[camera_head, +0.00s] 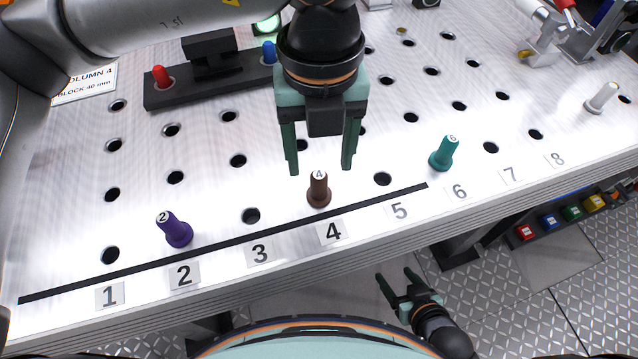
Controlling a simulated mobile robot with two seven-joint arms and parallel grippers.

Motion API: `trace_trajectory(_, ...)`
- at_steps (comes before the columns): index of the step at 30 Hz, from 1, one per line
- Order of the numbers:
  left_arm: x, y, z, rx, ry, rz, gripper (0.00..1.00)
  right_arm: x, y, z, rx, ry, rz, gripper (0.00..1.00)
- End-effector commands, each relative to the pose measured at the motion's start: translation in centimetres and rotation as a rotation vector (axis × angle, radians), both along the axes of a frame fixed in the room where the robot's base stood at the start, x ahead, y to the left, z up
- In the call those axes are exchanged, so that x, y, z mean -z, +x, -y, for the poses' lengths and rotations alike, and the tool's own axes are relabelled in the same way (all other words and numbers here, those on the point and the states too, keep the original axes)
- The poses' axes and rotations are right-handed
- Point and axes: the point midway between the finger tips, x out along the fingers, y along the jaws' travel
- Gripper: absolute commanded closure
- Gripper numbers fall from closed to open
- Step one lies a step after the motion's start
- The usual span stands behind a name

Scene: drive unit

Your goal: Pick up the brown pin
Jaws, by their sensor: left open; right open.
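The brown pin (319,190) stands upright on the perforated metal table, just behind the label 4. Its top carries a 4. My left gripper (321,170) is open and empty. Its two green fingers point down and appear above and slightly behind the brown pin, one to each side of it in the picture. I cannot tell the exact height gap. My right gripper (396,278) is open and empty, low in front of the table's front edge, over the floor.
A purple pin (174,230) stands near label 2 and a teal pin (444,153) near label 6. A white pin (601,98) stands at the far right. A black block (215,85) with red and blue pegs is at the back left. A black strip (225,245) runs along the labels.

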Motion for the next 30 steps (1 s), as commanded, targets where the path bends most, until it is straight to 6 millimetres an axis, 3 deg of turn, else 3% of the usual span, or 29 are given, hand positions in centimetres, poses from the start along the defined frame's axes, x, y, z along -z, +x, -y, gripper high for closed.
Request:
trace_trajectory(12, 5.0, 0.0, -0.2, 0.001, 0.000, -0.003, 0.35, -1.3, 0.2, 0.0, -0.001, 0.000, 0.003, 0.30)
trace_trajectory(20, 5.4, 0.1, -0.1, 0.001, 0.000, 0.000, 0.35, -1.3, 0.2, 0.0, 0.000, 0.000, 0.004, 0.30)
trace_trajectory(30, 5.4, 0.1, -0.1, 0.001, 0.000, 0.000, 0.72, -1.3, 0.2, 0.0, 0.000, 0.000, 0.005, 0.30)
